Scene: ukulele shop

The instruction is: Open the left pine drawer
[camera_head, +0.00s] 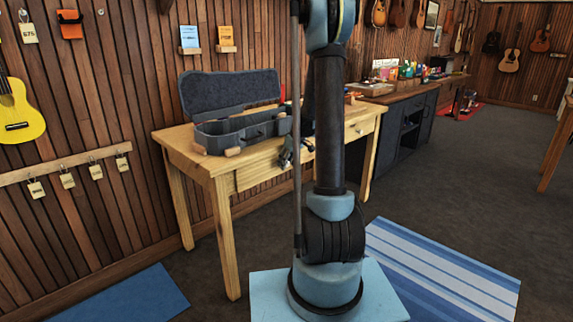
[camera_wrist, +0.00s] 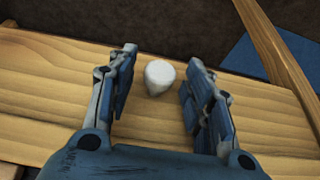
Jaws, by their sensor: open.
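The left pine drawer (camera_head: 262,170) is in the front of the pine table, with its face looking flush with the table front in the head view. My gripper (camera_head: 287,158) is at this drawer's front, partly hidden by my own arm. In the wrist view, a white rounded knob (camera_wrist: 159,77) stands out from the pine wood. My gripper (camera_wrist: 158,84) is open, with one finger on each side of the knob and a visible gap to both. I cannot tell how deep the fingertips reach past the knob.
An open grey ukulele case (camera_head: 240,130) stands on the pine table (camera_head: 175,137). A right drawer (camera_head: 360,129) with a small knob is farther along. A dark cabinet (camera_head: 408,125) stands beyond. A blue mat (camera_head: 130,298) and a striped rug (camera_head: 440,270) lie on open floor.

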